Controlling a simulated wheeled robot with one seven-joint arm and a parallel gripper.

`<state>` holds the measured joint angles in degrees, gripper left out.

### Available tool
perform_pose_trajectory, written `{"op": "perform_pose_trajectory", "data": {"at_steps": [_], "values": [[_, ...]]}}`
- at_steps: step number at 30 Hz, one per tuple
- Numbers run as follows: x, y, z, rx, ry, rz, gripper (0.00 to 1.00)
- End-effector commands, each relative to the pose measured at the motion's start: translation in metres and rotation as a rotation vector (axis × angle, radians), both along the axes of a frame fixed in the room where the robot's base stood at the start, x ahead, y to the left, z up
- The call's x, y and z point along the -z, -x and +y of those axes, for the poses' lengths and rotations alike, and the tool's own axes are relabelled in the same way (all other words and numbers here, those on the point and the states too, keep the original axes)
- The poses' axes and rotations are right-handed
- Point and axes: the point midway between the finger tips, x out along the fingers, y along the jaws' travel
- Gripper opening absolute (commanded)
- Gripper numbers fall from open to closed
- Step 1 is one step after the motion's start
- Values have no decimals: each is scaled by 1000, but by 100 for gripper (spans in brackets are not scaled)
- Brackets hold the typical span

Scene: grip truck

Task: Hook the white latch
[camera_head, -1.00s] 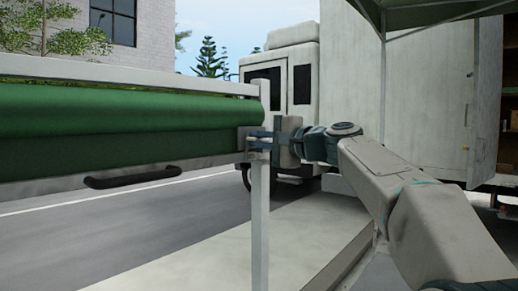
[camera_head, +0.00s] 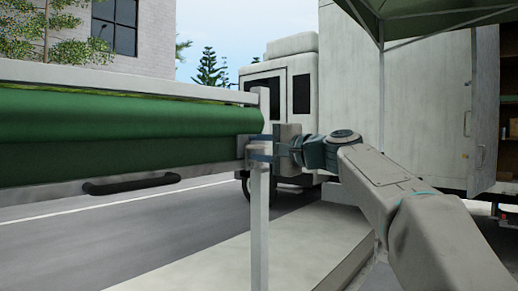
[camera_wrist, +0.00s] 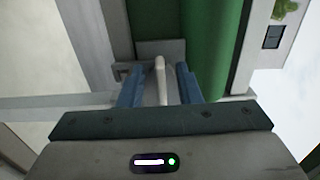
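The white latch (camera_wrist: 161,78) is a slim white lever in front of a grey bracket (camera_wrist: 160,48) at the end of the green roll. My gripper (camera_wrist: 160,86) has its two blue fingers one on each side of the latch. A gap shows between the latch and each finger, so the gripper looks open around it. In the head view, my gripper (camera_head: 260,149) reaches from the right to the top of the white post, at the right end of the rail. The latch itself is too small to make out there.
A green rolled cover (camera_head: 120,120) lies along a white rail with a black handle (camera_head: 130,183) below it. A white post (camera_head: 260,225) stands under my fingers. A white truck (camera_head: 400,100) is parked behind, beside the road. A green canopy (camera_head: 430,18) hangs overhead at right.

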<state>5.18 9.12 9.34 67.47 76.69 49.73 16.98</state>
Motion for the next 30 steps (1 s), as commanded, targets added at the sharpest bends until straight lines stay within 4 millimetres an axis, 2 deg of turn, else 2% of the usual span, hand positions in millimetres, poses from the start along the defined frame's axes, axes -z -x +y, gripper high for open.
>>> {"op": "perform_pose_trajectory", "data": {"at_steps": [7, 21, 25, 30], "values": [[0, 9, -11, 1, 1, -2, 31], [0, 69, -90, 3, 1, -1, 31], [0, 79, -103, 2, 0, 0, 31], [0, 84, -109, 1, 0, 0, 31]]}}
